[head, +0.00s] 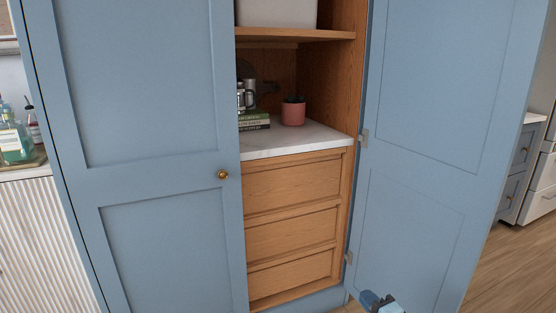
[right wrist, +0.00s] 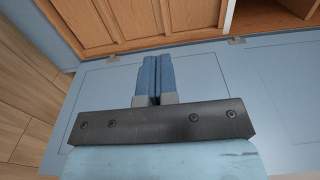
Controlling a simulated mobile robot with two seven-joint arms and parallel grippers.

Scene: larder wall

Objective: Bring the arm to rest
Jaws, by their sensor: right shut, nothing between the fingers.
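My right gripper (head: 370,299) shows at the bottom of the head view, in front of the lower part of the open right cupboard door (head: 415,150). In the right wrist view its blue fingers (right wrist: 154,80) are together with nothing between them. That view shows the door panel (right wrist: 250,90) behind the fingers and the wooden drawer fronts (right wrist: 130,22) at the top. Whether the gripper touches the door cannot be told. My left gripper is in neither view.
The left blue door (head: 150,120) with a brass knob (head: 222,174) is shut. Inside the larder, a pink pot (head: 293,112) and several books (head: 254,122) stand on a white counter (head: 290,139) above wooden drawers (head: 292,190). Wooden floor (head: 515,265) is clear at the right.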

